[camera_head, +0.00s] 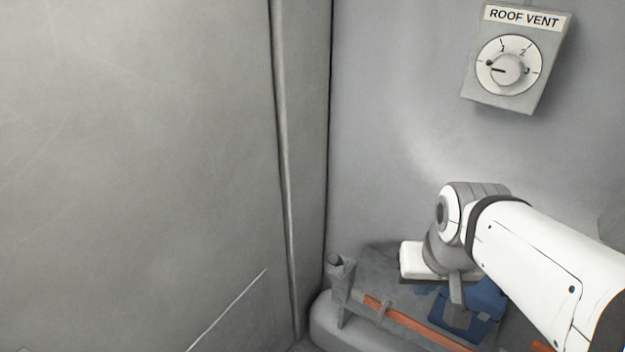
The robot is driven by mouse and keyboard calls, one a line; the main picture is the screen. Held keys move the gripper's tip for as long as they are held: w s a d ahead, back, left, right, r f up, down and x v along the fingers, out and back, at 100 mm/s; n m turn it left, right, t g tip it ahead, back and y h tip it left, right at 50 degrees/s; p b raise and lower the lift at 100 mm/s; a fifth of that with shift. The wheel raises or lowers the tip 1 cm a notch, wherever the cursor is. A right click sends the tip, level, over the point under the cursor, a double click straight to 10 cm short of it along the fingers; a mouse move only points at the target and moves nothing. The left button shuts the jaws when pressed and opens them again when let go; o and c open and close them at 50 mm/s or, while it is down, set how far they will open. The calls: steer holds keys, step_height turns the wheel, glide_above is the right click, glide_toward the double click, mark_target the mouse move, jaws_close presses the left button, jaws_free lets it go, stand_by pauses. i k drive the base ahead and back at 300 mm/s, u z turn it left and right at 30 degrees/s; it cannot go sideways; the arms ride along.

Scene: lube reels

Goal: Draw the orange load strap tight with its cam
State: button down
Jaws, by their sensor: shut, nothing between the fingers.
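The orange load strap (415,325) runs low across the grey ledge at the bottom right, slanting down to the right. A small grey bracket (384,309) crosses it near its left end. My gripper (456,314) points down over the strap's middle part, in front of a blue object (487,298). Its fingers are together and hold nothing. I cannot tell whether the fingertips touch the blue object or the strap. No cam can be made out clearly. My arm hides part of the strap's right side.
A grey upright post (340,272) stands at the ledge's left end. A rounded grey housing (335,325) lies below it. A roof vent dial box (510,60) hangs on the back wall. A large grey panel (140,150) fills the left. Open space lies before the back wall.

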mark_target(336, 260)
steer(key=u, duration=0.25)
steer(key=i, duration=0.4)
steer(key=u, duration=1.1)
steer(key=k, duration=1.85)
steer(key=z, duration=0.35)
steer(key=i, duration=1.05)
steer(key=u, duration=0.05)
